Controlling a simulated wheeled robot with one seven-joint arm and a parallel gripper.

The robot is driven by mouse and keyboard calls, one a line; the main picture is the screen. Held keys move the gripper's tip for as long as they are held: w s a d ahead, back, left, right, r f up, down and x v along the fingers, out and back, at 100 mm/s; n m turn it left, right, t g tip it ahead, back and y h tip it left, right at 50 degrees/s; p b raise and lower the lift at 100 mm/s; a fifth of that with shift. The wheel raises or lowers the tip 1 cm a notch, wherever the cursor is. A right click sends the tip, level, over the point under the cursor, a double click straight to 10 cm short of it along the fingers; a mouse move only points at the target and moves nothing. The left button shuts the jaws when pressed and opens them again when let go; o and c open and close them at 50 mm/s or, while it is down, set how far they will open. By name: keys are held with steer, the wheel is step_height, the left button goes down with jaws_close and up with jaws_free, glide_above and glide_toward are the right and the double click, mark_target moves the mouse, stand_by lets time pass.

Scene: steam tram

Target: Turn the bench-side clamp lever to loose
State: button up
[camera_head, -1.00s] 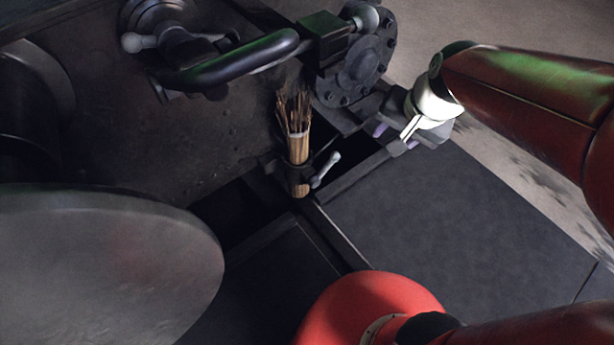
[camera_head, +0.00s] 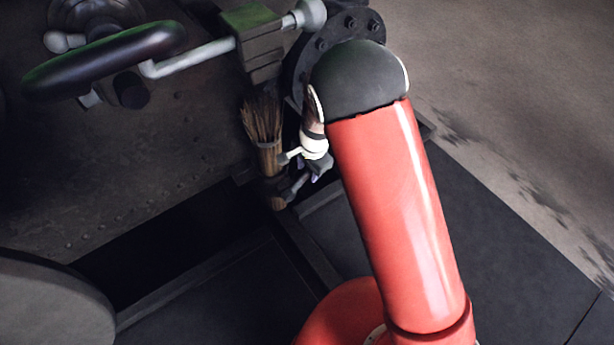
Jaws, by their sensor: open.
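A small grey clamp lever (camera_head: 298,186) sits on the right side of a dark clamp that holds a bundled twig brush (camera_head: 266,142) upright. The lever slants up and to the right from the clamp. My gripper (camera_head: 312,176) is just beside the lever, at its upper right, with its jaws open. The white wrist and my red arm cover most of the gripper. I cannot tell whether a finger touches the lever.
A black curved handle (camera_head: 105,60) and a grey rod with a block (camera_head: 258,42) stand above the brush. A round bolted flange (camera_head: 352,20) is behind my arm. A large grey disc (camera_head: 50,302) is at the lower left. Dark floor plates (camera_head: 500,240) lie to the right.

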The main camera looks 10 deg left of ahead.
steer(key=f, duration=0.4)
steer(key=shift+w+a+f+b, duration=0.1)
steer(key=shift+w+a+b, duration=0.1)
steer(key=shift+a+b, duration=0.1)
jaws_close()
